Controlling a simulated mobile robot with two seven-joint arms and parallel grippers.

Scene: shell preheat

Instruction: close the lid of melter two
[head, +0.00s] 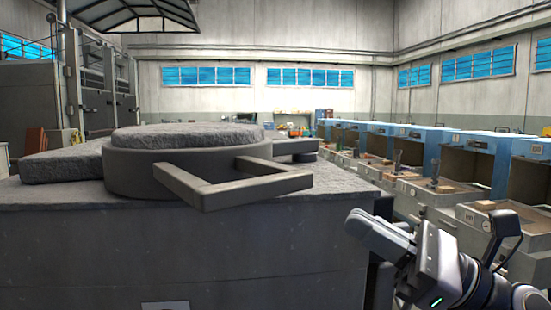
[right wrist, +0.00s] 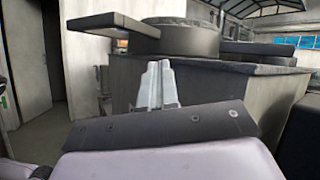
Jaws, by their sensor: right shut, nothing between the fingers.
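The melter (head: 200,255) is a large grey block at the left front of the head view. On its top sits a round dark-rimmed lid (head: 150,170) with a rough grey top and an angular bar handle (head: 240,190) jutting toward me. I cannot tell whether the lid covers the opening. My right gripper (head: 372,232) is shut and empty, to the right of the handle and lower. In the right wrist view, the fingers (right wrist: 157,85) point toward the melter's side (right wrist: 215,85); the handle (right wrist: 112,27) is above them, apart. My left gripper is out of view.
A rough grey slab (head: 62,166) lies on the melter top, left of the lid. A row of blue-backed workstations (head: 420,160) runs along the right. A tall grey cabinet (head: 95,85) stands at the back left. An aisle lies between melter and workstations.

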